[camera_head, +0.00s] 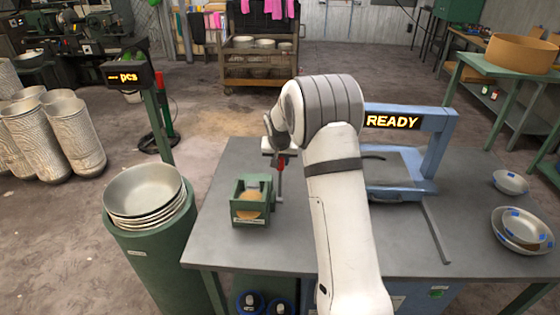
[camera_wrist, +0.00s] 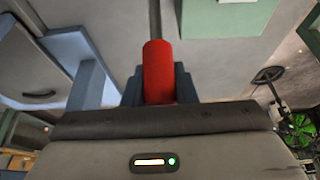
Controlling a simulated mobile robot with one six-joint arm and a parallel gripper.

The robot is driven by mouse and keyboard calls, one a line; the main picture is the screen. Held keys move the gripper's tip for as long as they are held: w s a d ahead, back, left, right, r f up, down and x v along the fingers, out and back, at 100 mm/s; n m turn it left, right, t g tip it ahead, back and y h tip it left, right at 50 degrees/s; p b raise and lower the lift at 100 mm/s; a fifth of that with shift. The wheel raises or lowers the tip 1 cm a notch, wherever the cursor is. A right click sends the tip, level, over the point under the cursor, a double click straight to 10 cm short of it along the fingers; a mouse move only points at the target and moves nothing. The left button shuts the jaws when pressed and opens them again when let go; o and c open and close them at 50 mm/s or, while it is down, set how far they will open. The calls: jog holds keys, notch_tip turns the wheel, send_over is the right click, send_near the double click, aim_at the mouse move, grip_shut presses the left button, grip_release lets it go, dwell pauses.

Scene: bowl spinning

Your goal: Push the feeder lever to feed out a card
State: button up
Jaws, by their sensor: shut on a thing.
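The green card feeder box (camera_head: 238,212) stands on the grey table with tan cards (camera_head: 249,206) inside. The feeder lever is an upright grey rod (camera_head: 280,188) with a red handle (camera_head: 281,163), just right of the box. My gripper (camera_head: 277,152) is at the top of the lever, shut on the red handle, which shows between the dark fingers in the wrist view (camera_wrist: 158,70). Part of a green box shows at the upper right of the wrist view (camera_wrist: 235,17). No card is seen outside the box. My wrist hides the fingertips in the head view.
A blue frame with a READY sign (camera_head: 393,122) stands right of my arm on the grey table (camera_head: 290,240). Bowls (camera_head: 522,231) lie at the table's right end. A green bin (camera_head: 150,250) with stacked bowls (camera_head: 145,190) stands left. The table's front left is clear.

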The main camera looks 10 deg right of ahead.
aim_at(280, 168)
dwell(0.3)
jog(key=shift+s+a+r+b, duration=0.1)
jog(key=shift+s+a+b, duration=0.1)
jog(key=shift+s+b, duration=0.3)
jog(key=shift+s+a+r+b, duration=0.1)
jog(key=shift+s+a+b, duration=0.1)
jog(key=shift+s+b, duration=0.3)
jog(key=shift+s+a+r, duration=0.15)
jog(key=shift+s, duration=0.45)
jog(key=shift+s+a+b, duration=0.1)
jog(key=shift+s+b, duration=0.2)
jog(key=shift+b, duration=0.05)
jog(key=shift+s+a+b, duration=0.2)
jog(key=shift+s+b, duration=0.2)
jog(key=shift+s, duration=0.25)
jog(key=shift+s+a+b, duration=0.2)
jog(key=shift+s+b, duration=0.15)
jog(key=shift+s, duration=0.3)
